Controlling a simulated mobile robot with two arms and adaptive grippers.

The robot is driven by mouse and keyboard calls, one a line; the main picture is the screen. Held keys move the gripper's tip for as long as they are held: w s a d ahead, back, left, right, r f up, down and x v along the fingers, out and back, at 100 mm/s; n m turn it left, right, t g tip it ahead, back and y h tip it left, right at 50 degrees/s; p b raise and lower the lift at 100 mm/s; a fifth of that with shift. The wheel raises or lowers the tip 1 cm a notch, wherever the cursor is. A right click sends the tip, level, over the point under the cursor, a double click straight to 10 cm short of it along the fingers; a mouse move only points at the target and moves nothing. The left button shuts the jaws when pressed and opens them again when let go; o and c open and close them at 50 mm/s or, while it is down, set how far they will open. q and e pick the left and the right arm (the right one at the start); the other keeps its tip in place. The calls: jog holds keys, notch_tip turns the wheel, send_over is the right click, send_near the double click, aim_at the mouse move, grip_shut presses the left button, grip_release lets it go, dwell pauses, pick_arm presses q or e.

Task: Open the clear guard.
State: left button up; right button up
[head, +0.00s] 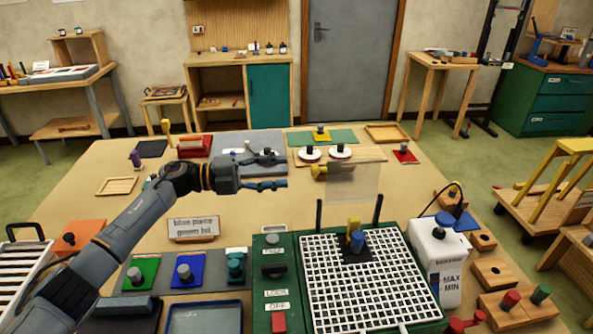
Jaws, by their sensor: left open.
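The clear guard (355,184) is a see-through, slightly tinted panel. It stands roughly upright near two dark posts at the back of a green machine (273,308) with a white grid top (350,297). A small yellow part (319,172) shows at its upper left corner; I cannot tell whether it is fixed to the guard. My left gripper (284,184) is open and empty, to the left of the guard and apart from it. My right gripper is out of view.
A blue and yellow piece (357,240) stands on a dark pad on the grid. A sign (193,228) reading "blue piece green bit" stands left of the machine. A white coolant bottle (437,260) is to its right. Coloured bits stand at the front left.

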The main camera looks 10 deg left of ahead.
pick_arm(q)
jog(key=v, duration=0.5)
jog(key=shift+s+a, duration=0.1)
jog(key=shift+a, duration=0.15)
